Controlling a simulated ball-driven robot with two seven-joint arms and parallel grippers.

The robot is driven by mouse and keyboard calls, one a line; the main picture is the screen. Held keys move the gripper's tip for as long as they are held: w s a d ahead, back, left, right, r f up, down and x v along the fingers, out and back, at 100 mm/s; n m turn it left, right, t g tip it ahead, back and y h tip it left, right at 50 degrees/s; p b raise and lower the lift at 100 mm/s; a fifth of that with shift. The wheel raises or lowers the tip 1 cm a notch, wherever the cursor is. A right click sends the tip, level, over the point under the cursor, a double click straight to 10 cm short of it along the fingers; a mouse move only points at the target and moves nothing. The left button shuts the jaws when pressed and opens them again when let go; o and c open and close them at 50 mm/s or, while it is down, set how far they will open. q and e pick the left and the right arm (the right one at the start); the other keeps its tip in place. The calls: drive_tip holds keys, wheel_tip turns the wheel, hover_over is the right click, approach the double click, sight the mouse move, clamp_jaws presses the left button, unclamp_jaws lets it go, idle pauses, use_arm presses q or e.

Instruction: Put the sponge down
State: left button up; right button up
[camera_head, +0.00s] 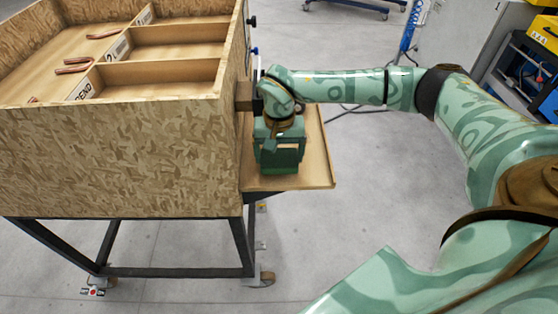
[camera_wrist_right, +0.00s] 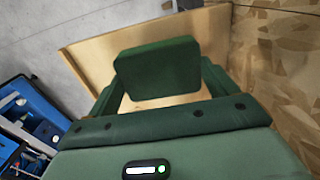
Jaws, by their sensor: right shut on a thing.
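The sponge, a dark green rounded block (camera_wrist_right: 158,70), shows in the right wrist view between the two fingers of my right gripper (camera_wrist_right: 160,86). The gripper is shut on it. In the head view my right gripper (camera_head: 280,148) points down over the small wooden side shelf (camera_head: 317,165), beside the box wall. The shelf also shows in the right wrist view (camera_wrist_right: 85,50), behind the sponge. I cannot tell whether the sponge touches the shelf. My left gripper is not in view.
A large chipboard box (camera_head: 110,155) with open compartments stands on a dark metal frame at the left. Bent copper tubes (camera_head: 78,65) lie in it. The shelf's right part is bare, with grey floor beyond.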

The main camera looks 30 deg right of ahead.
sight(279, 157)
drive_tip(key=shift+f, duration=1.25)
drive_tip(key=shift+s+f, duration=0.1)
drive_tip(key=shift+f, duration=0.05)
drive_tip(key=o, duration=0.7)
wheel_tip(279, 157, up, 12)
drive_tip(key=shift+r+p, duration=0.2)
drive_tip(key=shift+p, duration=0.6)
